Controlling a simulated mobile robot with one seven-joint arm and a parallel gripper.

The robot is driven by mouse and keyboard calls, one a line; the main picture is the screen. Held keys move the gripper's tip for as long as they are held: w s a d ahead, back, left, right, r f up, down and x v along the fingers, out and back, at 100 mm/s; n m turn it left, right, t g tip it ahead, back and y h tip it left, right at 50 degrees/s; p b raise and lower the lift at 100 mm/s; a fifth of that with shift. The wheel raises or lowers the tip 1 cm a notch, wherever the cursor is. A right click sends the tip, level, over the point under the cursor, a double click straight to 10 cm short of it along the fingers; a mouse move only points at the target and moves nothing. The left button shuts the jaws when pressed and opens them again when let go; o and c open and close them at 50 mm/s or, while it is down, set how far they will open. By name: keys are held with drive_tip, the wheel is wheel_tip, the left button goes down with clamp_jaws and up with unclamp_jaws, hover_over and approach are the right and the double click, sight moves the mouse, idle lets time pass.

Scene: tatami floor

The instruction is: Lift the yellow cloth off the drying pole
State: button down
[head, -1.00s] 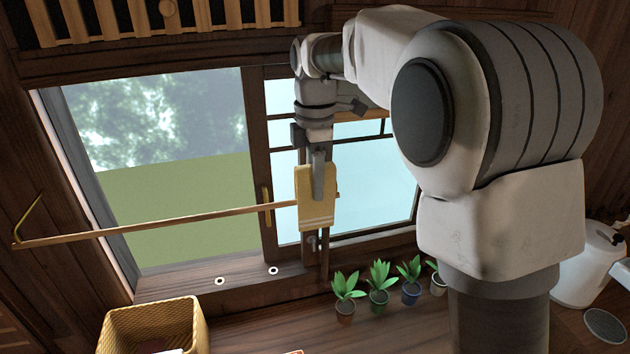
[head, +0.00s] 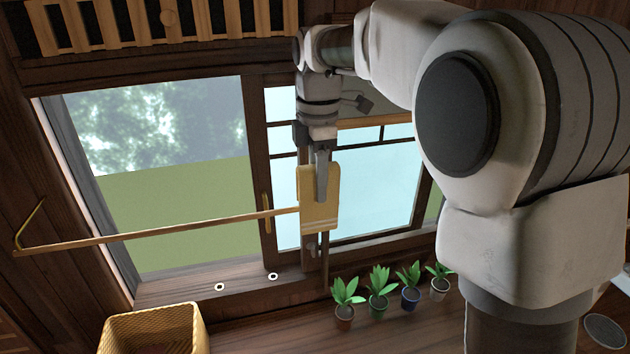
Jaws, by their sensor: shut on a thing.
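The yellow cloth (head: 331,213) with pale stripes near its lower edge hangs at the right end of the drying pole (head: 160,230). The pole is a thin wooden rod running from a bracket on the left wall to the cloth. My gripper (head: 321,190) points down and is shut on the upper part of the cloth. The pole's right end is hidden behind the cloth, so I cannot tell whether the cloth still rests on it.
A window with an open left half (head: 165,175) lies behind the pole. Several potted plants (head: 378,290) stand on the wooden ledge below right. A woven basket (head: 155,325) stands at the lower left. The space just left of the cloth, above the pole, is clear.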

drive_tip(key=s+d+b, duration=0.2)
drive_tip(key=s+b, duration=0.2)
drive_tip(key=s, duration=0.5)
drive_tip(key=shift+s+d, duration=0.35)
drive_tip(key=shift+d, duration=0.05)
